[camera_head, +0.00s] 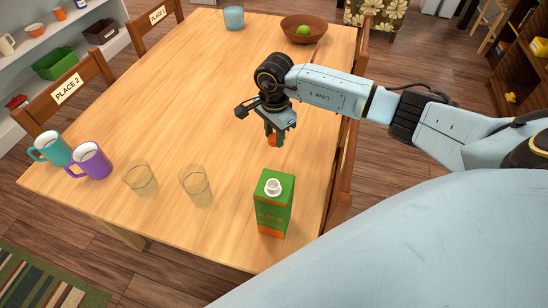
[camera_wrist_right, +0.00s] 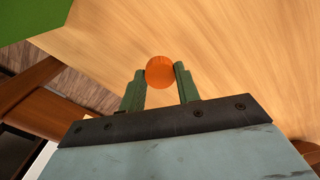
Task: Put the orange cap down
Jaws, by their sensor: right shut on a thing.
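The orange cap (camera_head: 274,140) is between the fingertips of my right gripper (camera_head: 273,132), over the wooden table (camera_head: 190,80). In the right wrist view the round orange cap (camera_wrist_right: 160,72) sits between the two green fingers of the gripper (camera_wrist_right: 160,78), which are shut on it. I cannot tell whether the cap touches the table top. The green juice carton (camera_head: 274,205) stands upright near the table's front right, its white spout without a cap on it. My left gripper is not in view.
Two clear glasses (camera_head: 195,186) and teal and purple mugs (camera_head: 90,160) stand along the near left side. A brown bowl (camera_head: 304,28) with a green fruit and a blue glass (camera_head: 233,17) are at the far end. The table's middle is clear.

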